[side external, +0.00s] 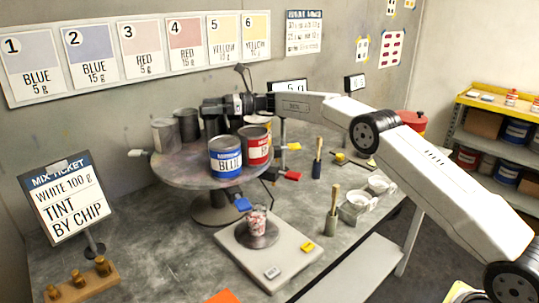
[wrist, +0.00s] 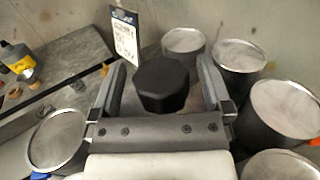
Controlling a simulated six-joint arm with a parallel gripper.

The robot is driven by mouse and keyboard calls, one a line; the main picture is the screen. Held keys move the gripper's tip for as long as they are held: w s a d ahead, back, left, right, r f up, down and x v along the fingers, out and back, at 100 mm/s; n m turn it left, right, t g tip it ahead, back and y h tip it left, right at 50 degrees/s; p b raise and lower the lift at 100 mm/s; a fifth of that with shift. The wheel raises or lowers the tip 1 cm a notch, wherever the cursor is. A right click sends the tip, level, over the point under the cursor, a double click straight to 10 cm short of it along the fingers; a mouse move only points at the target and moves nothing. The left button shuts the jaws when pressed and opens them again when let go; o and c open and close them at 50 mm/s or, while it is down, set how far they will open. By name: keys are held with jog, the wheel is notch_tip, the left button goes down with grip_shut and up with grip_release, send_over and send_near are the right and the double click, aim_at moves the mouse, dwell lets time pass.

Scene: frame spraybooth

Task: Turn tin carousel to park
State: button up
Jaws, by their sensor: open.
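The tin carousel (side external: 185,178) is a round grey turntable on a pedestal, carrying tins around its edge. A blue tin (side external: 225,158) and a red tin (side external: 256,148) stand at its front right; plain grey tins (side external: 165,136) stand at its left and back. Coloured tabs, including a blue tab (side external: 243,204) and a red tab (side external: 291,176), stick out around it. My gripper (wrist: 162,65) is open over the middle, with one finger on each side of a black faceted knob (wrist: 162,88). I cannot tell whether the fingers touch it. No park mark is readable.
A scale (side external: 288,256) with a small splashed cup (side external: 257,221) stands in front of the carousel. A mix ticket sign (side external: 62,200) stands at the left. Brushes and white dishes (side external: 380,184) are at the right. Tins (wrist: 285,108) rise close around my gripper.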

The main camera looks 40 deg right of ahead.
jog(key=v, duration=0.7)
dwell(0.3)
